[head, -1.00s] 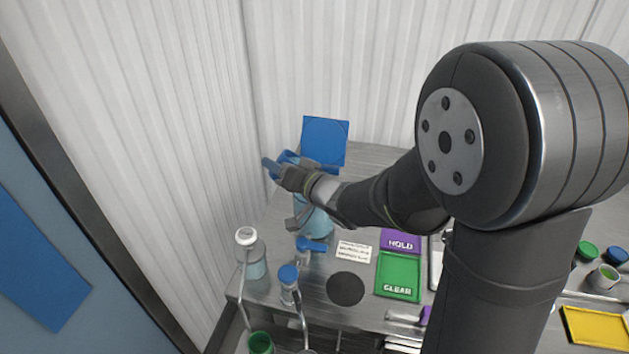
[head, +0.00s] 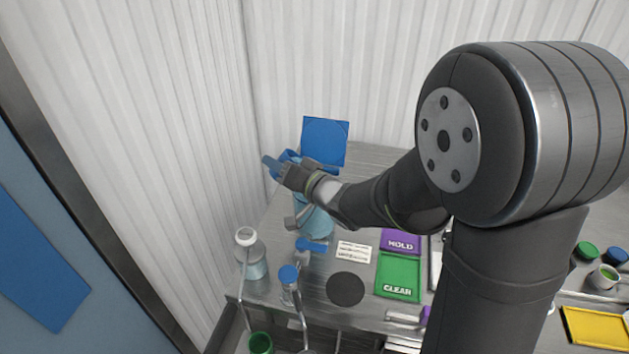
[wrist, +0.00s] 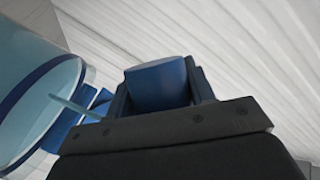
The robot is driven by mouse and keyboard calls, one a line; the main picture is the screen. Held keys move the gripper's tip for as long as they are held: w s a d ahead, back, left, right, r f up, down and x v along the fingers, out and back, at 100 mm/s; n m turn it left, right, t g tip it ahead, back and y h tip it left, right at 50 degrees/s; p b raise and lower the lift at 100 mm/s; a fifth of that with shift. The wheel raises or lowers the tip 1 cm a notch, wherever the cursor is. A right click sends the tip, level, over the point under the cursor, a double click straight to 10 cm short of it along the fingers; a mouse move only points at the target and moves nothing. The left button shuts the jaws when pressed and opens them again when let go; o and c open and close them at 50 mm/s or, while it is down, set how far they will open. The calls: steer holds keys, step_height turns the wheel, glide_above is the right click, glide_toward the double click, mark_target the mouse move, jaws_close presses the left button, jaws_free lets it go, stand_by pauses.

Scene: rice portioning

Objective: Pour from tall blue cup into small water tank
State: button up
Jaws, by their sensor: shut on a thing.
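My gripper (head: 284,170) is shut on a blue piece that I take to be the tall blue cup (head: 270,164), over the back left of the bench. In the wrist view the blue cup (wrist: 158,86) sits between the fingers. Below the gripper stands the light blue, see-through small water tank (head: 318,222), partly hidden by my wrist. A pale blue, see-through round wall with a dark blue band, apparently the tank (wrist: 32,85), fills the left of the wrist view. The cup's opening and any flowing liquid cannot be made out.
A blue square panel (head: 325,141) stands upright behind the tank. A white-capped bottle (head: 254,262) and a blue-capped bottle (head: 289,285) stand in front. A green CLEAR tray (head: 398,275) and a dark round pad (head: 346,289) lie to the right. Ribbed walls close off the left and back.

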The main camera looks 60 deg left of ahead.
steer(key=shift+w+r+m+g+y+b, duration=0.15)
steer(key=shift+r+m+y+b, duration=0.2)
steer(key=shift+m, duration=0.35)
steer(key=shift+s+r+m+g+y+b, duration=0.15)
steer(key=shift+r+m+y+b, duration=0.1)
steer(key=shift+r+m+y, duration=0.35)
stand_by(3.2)
steer(key=shift+w+f+h, duration=0.1)
steer(key=shift+f+h, duration=0.1)
steer(key=shift+h, duration=0.05)
steer(key=f+n+h, duration=0.1)
steer(key=f+n, duration=0.1)
steer(key=n, duration=0.1)
steer(key=shift+s+n+h, duration=0.2)
steer(key=shift+n+h, duration=0.1)
steer(key=shift+h, duration=0.1)
steer(key=shift+s+a+f+n+t+h, duration=0.15)
steer(key=shift+s+f+n+t+h, duration=0.1)
steer(key=shift+s+n+t, duration=0.15)
steer(key=shift+s+a+f+n+t+h, duration=0.1)
steer(key=shift+s+f+n+t+h, duration=0.15)
steer(key=shift+s+n, duration=0.25)
steer(key=shift+s+a+f+n+t+h+p, duration=0.2)
steer(key=shift+s+f+n+t+h+p, duration=0.2)
steer(key=shift+s+f+n+t, duration=0.3)
steer(key=shift+s+a+f+n+t+h+p, duration=0.25)
steer(key=shift+s+f+n+t+p, duration=0.25)
steer(key=shift+s+f+n, duration=0.3)
steer(key=shift+w, duration=0.1)
